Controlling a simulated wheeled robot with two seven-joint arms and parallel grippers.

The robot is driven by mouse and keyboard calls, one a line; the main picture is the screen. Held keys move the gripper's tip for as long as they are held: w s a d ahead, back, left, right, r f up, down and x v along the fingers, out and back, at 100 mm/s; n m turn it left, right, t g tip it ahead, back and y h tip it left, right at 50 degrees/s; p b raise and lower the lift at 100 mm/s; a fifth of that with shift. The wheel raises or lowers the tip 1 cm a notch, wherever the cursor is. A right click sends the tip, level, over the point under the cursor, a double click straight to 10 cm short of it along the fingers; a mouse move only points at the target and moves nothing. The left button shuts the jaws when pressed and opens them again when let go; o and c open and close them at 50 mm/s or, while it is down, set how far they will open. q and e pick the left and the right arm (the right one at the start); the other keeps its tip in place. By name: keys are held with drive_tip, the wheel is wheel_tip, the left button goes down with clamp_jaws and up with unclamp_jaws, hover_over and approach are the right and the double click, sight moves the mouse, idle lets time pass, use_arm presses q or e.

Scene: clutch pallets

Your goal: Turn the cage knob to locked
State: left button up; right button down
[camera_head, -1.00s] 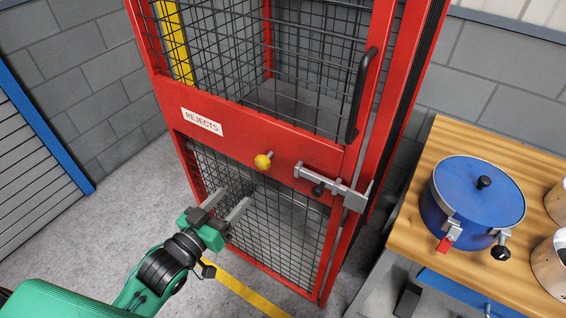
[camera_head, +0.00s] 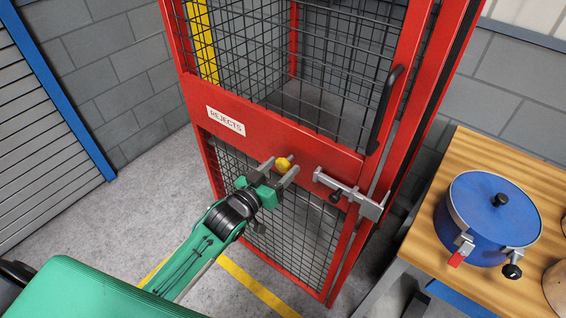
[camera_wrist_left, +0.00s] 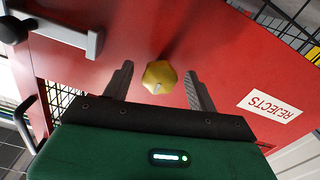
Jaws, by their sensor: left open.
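The yellow cage knob (camera_head: 283,164) sits on the red middle panel of the cage door (camera_head: 310,152), right of the REJECTS label. In the left wrist view the knob (camera_wrist_left: 159,77) is faceted, with a small pale mark on its lower face. My left gripper (camera_head: 277,168) is open, with one finger on each side of the knob. In the left wrist view its fingers (camera_wrist_left: 158,80) stand apart from the knob, with gaps on both sides. The grey slide bolt (camera_head: 349,192) with a black knob is to the right of the yellow knob. My right gripper is not in view.
A wooden bench (camera_head: 476,155) stands at the right with a blue lidded pot (camera_head: 487,218) on it. A black door handle (camera_head: 383,110) stands out from the cage door above the bolt. The grey floor (camera_head: 165,185) left of the cage is clear.

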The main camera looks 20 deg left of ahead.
use_arm(q)
drive_tip(key=shift+w+d, duration=0.25)
drive_tip(key=shift+w, duration=0.4)
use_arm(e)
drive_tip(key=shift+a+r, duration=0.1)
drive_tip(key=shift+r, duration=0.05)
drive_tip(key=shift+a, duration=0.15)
use_arm(q)
drive_tip(key=shift+c, duration=0.2)
drive_tip(key=c, duration=0.9)
drive_tip(key=shift+c, duration=0.2)
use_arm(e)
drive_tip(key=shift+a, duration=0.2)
